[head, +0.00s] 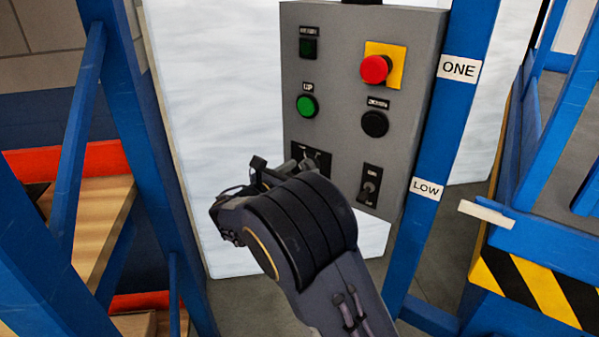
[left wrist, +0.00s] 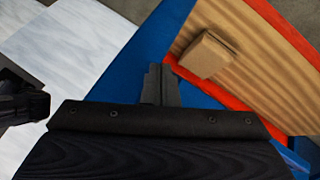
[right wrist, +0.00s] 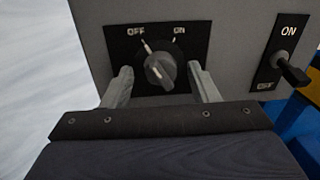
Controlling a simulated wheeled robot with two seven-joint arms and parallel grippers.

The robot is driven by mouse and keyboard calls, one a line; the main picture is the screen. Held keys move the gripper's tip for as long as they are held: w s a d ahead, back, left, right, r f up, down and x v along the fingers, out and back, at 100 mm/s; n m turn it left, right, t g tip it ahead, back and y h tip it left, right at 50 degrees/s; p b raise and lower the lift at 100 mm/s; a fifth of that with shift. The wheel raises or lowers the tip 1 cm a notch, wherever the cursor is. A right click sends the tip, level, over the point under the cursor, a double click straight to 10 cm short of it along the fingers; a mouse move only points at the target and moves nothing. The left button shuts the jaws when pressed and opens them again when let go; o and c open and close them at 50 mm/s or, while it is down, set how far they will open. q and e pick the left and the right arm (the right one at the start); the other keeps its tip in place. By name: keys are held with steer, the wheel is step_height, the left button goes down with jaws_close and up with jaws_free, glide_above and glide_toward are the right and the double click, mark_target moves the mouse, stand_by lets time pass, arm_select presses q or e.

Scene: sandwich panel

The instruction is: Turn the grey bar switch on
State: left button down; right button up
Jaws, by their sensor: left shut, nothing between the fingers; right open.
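The grey bar switch (right wrist: 160,71) is a round knob with a raised bar on a black plate, marked OFF at upper left and ON at upper right. Its bar tilts to the upper left, towards OFF. My right gripper (right wrist: 164,82) is open, with one finger on each side of the knob; I cannot tell whether they touch it. In the head view my right gripper hides part of the switch plate (head: 322,160). My left gripper (left wrist: 160,84) is shut and empty, away from the panel. It is outside the head view.
The grey panel box (head: 345,60) also carries a red emergency button (head: 375,69), a green button (head: 307,106), a black button (head: 375,124) and a toggle switch (right wrist: 290,68) right of the knob. Blue posts (head: 425,190) and shelves with a cardboard box (left wrist: 206,54) stand around.

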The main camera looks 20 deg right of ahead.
steer(key=shift+d, duration=0.15)
steer(key=c, duration=1)
steer(key=shift+o, duration=0.2)
steer(key=shift+s+m+y+b, duration=0.1)
steer(key=shift+m+y+b, duration=0.4)
steer(key=shift+m+b, duration=4.1)
steer(key=m+p, duration=0.2)
steer(key=shift+m, duration=0.3)
